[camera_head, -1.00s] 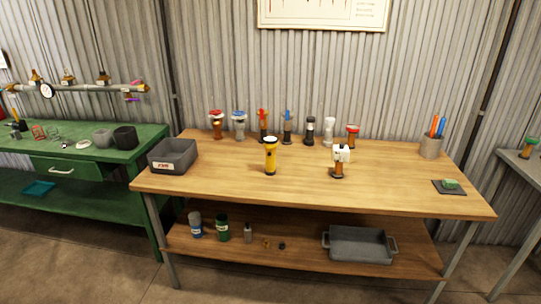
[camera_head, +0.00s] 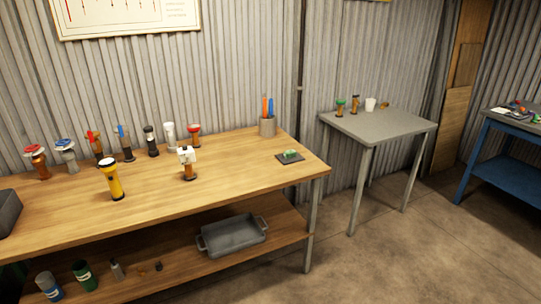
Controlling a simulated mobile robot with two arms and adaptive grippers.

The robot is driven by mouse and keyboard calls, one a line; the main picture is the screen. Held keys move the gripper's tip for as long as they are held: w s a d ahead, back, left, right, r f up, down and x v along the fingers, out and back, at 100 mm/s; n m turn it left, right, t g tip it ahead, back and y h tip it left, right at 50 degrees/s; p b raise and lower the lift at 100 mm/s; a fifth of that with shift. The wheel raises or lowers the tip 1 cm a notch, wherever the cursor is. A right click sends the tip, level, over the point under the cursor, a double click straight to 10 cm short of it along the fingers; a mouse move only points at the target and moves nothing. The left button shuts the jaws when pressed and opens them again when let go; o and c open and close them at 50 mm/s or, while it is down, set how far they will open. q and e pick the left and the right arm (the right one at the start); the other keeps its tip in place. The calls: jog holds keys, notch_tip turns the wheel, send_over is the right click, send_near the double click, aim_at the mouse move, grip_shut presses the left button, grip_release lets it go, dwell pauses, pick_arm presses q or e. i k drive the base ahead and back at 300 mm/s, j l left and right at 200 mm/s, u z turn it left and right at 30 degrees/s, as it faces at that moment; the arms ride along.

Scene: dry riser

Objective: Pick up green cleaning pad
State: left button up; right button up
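The green cleaning pad (camera_head: 291,153) is a small green block lying on a dark flat mat (camera_head: 283,160) near the right end of the wooden workbench (camera_head: 225,187). Nothing covers it. Neither of my grippers shows in the head view.
On the bench stand a yellow flashlight (camera_head: 111,181), a brown fitting with a white tag (camera_head: 187,163), a row of valves and a cup of markers (camera_head: 267,126). A grey tray (camera_head: 232,235) sits on the lower shelf. A grey table (camera_head: 379,124) stands right, with open floor (camera_head: 400,245) before it.

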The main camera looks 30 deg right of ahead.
aim_at(290, 153)
jog(key=i+l, duration=0.45)
jog(key=l, duration=0.15)
jog(key=i+l, duration=0.45)
jog(key=l, duration=0.2)
jog(key=i+l, duration=0.95)
jog(key=l, duration=0.3)
jog(key=i+l, duration=0.45)
jog(key=l, duration=0.15)
